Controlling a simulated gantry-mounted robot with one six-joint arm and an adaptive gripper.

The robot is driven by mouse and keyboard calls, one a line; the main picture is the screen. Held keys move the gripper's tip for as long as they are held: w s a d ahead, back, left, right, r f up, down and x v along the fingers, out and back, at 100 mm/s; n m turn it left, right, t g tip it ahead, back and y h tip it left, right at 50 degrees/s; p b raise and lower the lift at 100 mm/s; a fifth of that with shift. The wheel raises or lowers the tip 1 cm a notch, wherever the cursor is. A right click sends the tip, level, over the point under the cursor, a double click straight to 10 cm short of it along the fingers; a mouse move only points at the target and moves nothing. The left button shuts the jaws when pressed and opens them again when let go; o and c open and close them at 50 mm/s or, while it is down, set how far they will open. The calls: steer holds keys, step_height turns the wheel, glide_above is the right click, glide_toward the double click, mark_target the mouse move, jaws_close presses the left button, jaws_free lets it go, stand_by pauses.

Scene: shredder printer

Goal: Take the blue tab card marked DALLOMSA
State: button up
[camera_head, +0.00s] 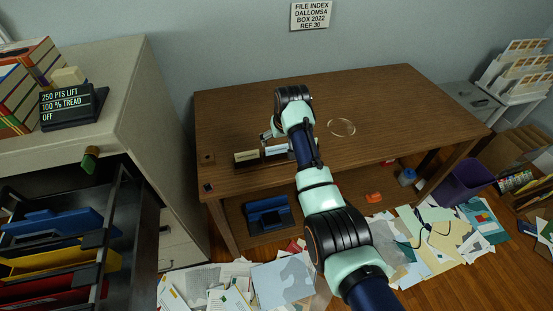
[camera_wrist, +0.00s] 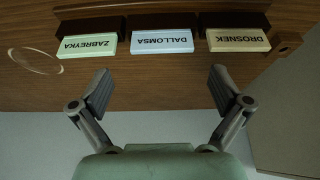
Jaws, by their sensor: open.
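The blue tab card marked DALLOMSA (camera_wrist: 162,41) stands against a dark brown block on the wooden desk, its lettering upside down in the wrist view. It also shows in the head view (camera_head: 277,150), just below my gripper. To its left in the wrist view is the green ZABREYKA card (camera_wrist: 88,45); to its right is the tan DROSNEK card (camera_wrist: 238,40). My gripper (camera_wrist: 160,74) is open and empty, its fingers spread to either side of the blue card's position but apart from it. My arm hides the green card in the head view.
The wooden desk (camera_head: 390,105) is mostly clear, with a clear ring (camera_head: 341,127) on it. A grey cabinet (camera_head: 140,90) with an open drawer of coloured folders stands at left. A wall sign (camera_head: 311,15) reads FILE INDEX DALLOMSA. Papers litter the floor.

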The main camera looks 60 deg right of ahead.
mark_target(277, 146)
steer(key=shift+w+f+b, duration=0.3)
steer(key=shift+f+b, duration=0.25)
steer(key=shift+f, duration=0.4)
steer(key=b+x, duration=0.5)
steer(key=x, duration=0.1)
steer(key=shift+d+r, duration=0.1)
steer(key=shift+d, duration=0.05)
steer(key=shift+r, duration=0.1)
steer(key=c, duration=0.6)
